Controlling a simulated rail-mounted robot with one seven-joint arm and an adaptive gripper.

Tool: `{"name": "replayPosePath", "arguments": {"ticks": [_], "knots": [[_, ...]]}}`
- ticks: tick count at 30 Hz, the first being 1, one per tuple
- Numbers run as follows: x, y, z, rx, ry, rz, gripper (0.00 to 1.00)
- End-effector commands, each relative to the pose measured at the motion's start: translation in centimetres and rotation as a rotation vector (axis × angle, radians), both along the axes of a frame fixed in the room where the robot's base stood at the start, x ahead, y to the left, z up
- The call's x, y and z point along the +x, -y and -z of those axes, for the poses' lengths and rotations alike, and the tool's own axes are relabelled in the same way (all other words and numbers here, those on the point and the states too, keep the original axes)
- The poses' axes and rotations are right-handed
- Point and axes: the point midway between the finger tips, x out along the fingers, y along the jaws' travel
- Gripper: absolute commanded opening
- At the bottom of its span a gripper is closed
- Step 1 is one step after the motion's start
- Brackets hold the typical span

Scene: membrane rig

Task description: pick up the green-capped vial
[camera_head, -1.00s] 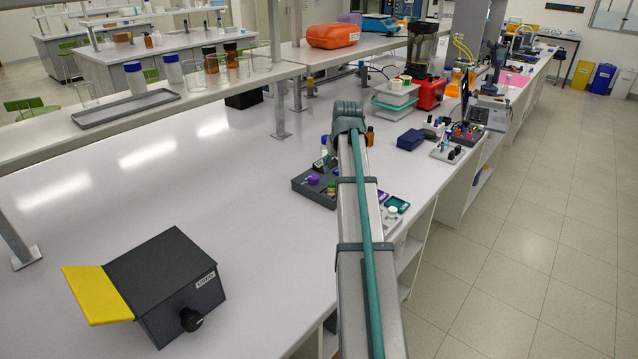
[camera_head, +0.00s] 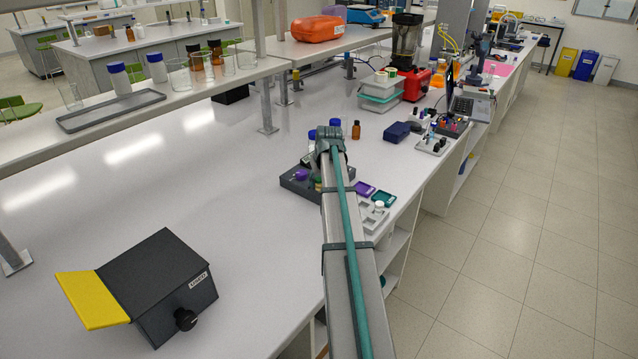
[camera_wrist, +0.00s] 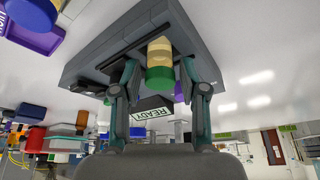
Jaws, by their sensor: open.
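The green-capped vial (camera_wrist: 159,76) has a cream and yellowish body and a green cap. In the wrist view, which looks inverted, it stands out from the dark grey rack (camera_wrist: 95,55) and lies between the two fingers of my gripper (camera_wrist: 161,88). The fingers are spread, one on each side, with visible gaps to the cap. In the head view a small part of the vial (camera_head: 318,184) shows at the right of the rack (camera_head: 290,185), beside my arm. My arm hides the fingers there.
A purple-capped vial (camera_head: 301,175) is in the same rack. A READY sign (camera_wrist: 153,109) shows behind the fingers. A brown bottle (camera_head: 356,130) stands behind, and purple (camera_head: 364,188) and teal (camera_head: 383,198) trays lie to the right. The bench at left is mostly clear.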

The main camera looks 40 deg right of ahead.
Motion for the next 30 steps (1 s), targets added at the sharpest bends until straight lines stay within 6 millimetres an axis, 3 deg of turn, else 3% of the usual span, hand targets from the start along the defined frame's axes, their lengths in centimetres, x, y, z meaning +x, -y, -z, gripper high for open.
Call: {"name": "replayPosePath", "arguments": {"ticks": [11,18,30], "knots": [[0.3,0.1,0.82,0.0,0.001,0.0,0.41],[0.29,0.1,0.8,0.0,0.0,0.0,0.01],[0.34,0.12,0.37,-0.002,0.002,0.0,0.01]]}}
